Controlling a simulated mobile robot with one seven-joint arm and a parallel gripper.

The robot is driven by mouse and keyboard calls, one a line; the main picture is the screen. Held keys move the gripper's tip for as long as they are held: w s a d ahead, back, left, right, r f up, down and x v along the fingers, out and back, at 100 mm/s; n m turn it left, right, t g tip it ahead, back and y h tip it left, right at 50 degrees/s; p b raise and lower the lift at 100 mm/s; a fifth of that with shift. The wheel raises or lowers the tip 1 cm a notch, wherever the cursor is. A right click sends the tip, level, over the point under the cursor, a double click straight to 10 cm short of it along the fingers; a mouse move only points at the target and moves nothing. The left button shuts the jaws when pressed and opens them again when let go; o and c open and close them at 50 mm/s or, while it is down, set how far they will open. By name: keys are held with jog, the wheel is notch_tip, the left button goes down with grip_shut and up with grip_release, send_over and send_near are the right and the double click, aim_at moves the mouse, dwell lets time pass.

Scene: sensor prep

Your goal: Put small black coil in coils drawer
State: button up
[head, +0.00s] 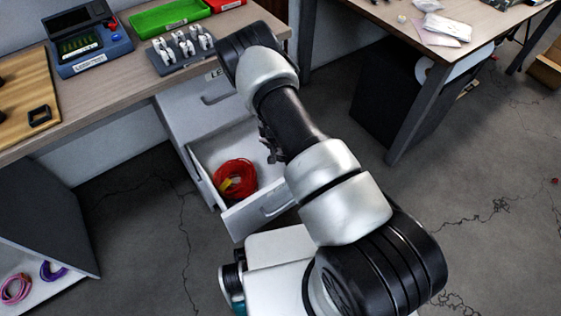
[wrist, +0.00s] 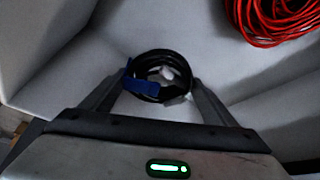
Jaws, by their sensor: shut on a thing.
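The small black coil (wrist: 150,88), with a blue tie on its left side, is between the fingers of my gripper (wrist: 153,92) in the wrist view. My gripper is shut on it. The white interior of the open drawer lies beyond the coil. The drawer (head: 208,155) is pulled out of the white cabinet under the bench in the head view. A red coil with a yellow tag (head: 236,178) lies in it and also shows at the upper right of the wrist view (wrist: 268,18). In the head view my arm hides the black coil and most of the gripper.
The bench (head: 115,85) above the drawer holds a labelled device (head: 88,45), a green tray (head: 165,17) and a grey rack (head: 182,50). Pink and purple coils (head: 17,288) lie on a low shelf at lower left. A second table (head: 455,50) stands at right.

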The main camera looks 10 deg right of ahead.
jog(key=shift+f+b, duration=0.75)
jog(key=shift+f, duration=2.75)
jog(key=shift+f, duration=0.15)
jog(key=o, duration=1.2)
